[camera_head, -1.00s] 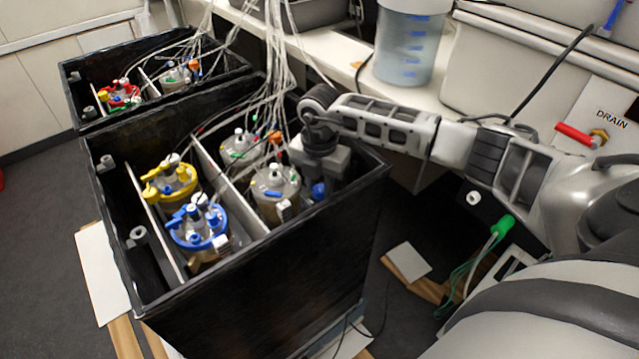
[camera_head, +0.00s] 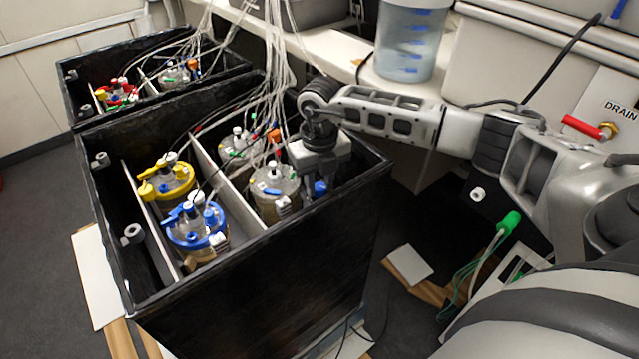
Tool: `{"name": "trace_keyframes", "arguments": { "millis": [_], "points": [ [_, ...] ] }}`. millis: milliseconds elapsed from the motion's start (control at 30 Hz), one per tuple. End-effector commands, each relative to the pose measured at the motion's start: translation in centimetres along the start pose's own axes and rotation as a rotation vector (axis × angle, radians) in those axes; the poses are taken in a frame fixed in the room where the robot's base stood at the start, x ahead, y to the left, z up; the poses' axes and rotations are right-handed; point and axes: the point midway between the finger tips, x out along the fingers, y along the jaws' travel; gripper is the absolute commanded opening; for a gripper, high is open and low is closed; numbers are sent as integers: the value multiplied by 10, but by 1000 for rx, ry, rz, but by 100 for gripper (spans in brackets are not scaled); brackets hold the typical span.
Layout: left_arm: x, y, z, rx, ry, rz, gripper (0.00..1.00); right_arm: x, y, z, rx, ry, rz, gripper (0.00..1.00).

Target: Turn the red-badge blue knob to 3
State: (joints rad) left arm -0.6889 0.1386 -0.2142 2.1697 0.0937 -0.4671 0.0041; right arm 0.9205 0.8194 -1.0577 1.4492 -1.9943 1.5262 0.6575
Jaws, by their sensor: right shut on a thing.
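My right gripper (camera_head: 321,180) reaches down into the right end of the near black box (camera_head: 270,275). Its fingers are shut on a small blue knob (camera_head: 320,188), which shows between and just below them. The gripper hides most of the knob and its surroundings. No red badge or number marks can be made out there, so I cannot read the knob's setting. My left gripper is not in view.
Left of the gripper stand clear-lidded vessels (camera_head: 274,188), a yellow-ringed vessel (camera_head: 168,180) and a blue-ringed vessel (camera_head: 196,226). White tubes (camera_head: 275,70) hang close by. A second black box (camera_head: 150,55) stands behind. The box's front wall is close.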

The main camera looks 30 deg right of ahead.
Motion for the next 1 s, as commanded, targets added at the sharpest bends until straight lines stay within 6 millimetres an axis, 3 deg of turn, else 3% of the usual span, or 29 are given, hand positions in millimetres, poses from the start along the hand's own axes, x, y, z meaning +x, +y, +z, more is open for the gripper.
{"name": "trace_keyframes", "arguments": {
  "millis": [300, 1000],
  "points": [
    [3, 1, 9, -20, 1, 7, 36, 0, 0, 1, -300, -3, 1, 4],
    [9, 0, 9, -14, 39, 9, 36, 0, 0, 1, -924, -3, -1, 4]
  ]
}}
